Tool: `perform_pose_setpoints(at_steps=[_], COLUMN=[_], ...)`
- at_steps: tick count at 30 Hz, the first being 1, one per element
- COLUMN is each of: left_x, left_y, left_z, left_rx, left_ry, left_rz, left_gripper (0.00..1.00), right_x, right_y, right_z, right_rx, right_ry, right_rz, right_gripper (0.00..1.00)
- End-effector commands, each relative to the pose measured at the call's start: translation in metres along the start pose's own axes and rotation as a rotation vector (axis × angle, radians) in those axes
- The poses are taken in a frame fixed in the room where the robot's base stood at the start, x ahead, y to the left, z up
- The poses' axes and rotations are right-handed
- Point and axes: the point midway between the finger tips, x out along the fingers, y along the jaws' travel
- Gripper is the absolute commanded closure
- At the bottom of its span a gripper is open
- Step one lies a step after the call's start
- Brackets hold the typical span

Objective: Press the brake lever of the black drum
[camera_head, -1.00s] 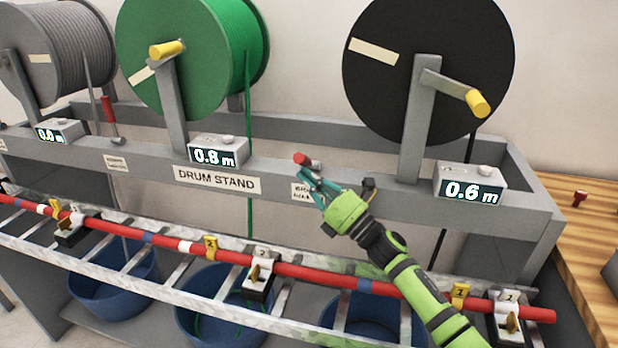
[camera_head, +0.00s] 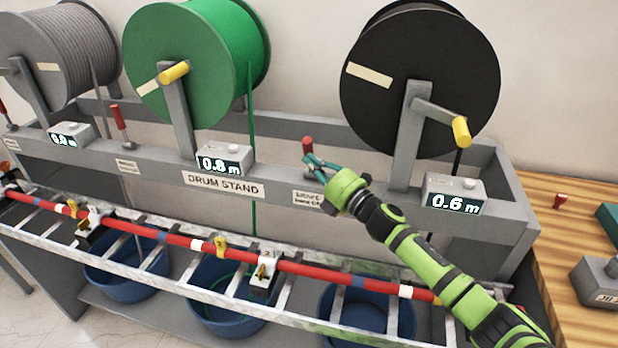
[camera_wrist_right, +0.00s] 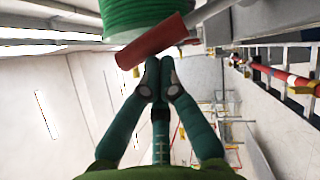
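The black drum (camera_head: 425,85) hangs on the stand at the right of the head view, with a yellow crank handle (camera_head: 461,131). Its brake lever, with a red grip (camera_head: 308,146), stands on the stand's front beam to the left of the drum. My right gripper (camera_head: 311,163) is at the lever, its teal fingers just below the red grip. In the wrist view the fingertips (camera_wrist_right: 161,68) are together with nothing between them; the red grip (camera_wrist_right: 153,41) lies across just beyond them. I cannot tell whether they touch. My left gripper is not in view.
Left of the black drum are a green drum (camera_head: 185,65) and a grey drum (camera_head: 62,60), each with a red-gripped lever. A display (camera_head: 455,195) reading 0.6 m sits by the black drum. A ladder-like tray (camera_head: 180,270) with a red cable runs in front.

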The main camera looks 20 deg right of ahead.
Motion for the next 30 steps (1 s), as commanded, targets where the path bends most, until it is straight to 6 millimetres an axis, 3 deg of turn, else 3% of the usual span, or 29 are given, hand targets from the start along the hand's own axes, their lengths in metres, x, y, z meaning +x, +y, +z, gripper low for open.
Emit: perform_pose_setpoints(at_steps=[15, 30], left_x=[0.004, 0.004], left_y=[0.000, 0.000], left_z=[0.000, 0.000], left_rx=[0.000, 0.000], left_ry=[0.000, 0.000], left_rz=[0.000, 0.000], left_gripper=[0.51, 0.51], right_x=[0.016, 0.018], right_y=[0.005, 0.006], right_z=[0.023, 0.026], right_rx=[-0.003, -0.003], right_ry=[0.001, 0.001], right_rz=[0.005, 0.005], right_gripper=[1.00, 1.00])
